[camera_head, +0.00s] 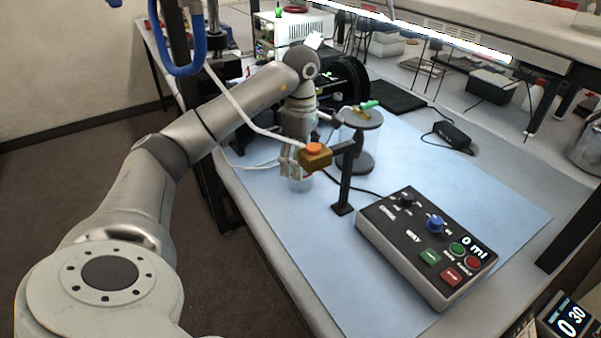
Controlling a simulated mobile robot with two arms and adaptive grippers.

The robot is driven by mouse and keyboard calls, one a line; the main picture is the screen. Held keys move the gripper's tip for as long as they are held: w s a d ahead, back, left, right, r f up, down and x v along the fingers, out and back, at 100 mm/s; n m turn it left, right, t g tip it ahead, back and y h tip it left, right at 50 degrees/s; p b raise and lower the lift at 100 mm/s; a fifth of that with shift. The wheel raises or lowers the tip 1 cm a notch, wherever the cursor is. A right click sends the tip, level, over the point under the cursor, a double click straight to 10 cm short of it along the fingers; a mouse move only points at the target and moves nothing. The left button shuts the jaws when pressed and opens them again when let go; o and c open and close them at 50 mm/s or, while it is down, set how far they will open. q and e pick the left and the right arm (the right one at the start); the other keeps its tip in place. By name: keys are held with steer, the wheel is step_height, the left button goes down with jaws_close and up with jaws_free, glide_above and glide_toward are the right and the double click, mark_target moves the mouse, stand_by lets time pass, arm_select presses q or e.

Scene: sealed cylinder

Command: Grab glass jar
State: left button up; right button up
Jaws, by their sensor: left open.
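My right gripper is not in view.
The brass block (315,158) on its black stand (345,185) is close beside the gripper. A control box (425,245) with knobs and buttons sits to the right. The blue mat (300,240) is clear in front.

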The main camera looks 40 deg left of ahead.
arm_select(q)
step_height(320, 180, down, 3)
steer(key=shift+w+f, duration=0.1)
steer(key=shift+f, duration=0.1)
steer(key=c, duration=1.2)
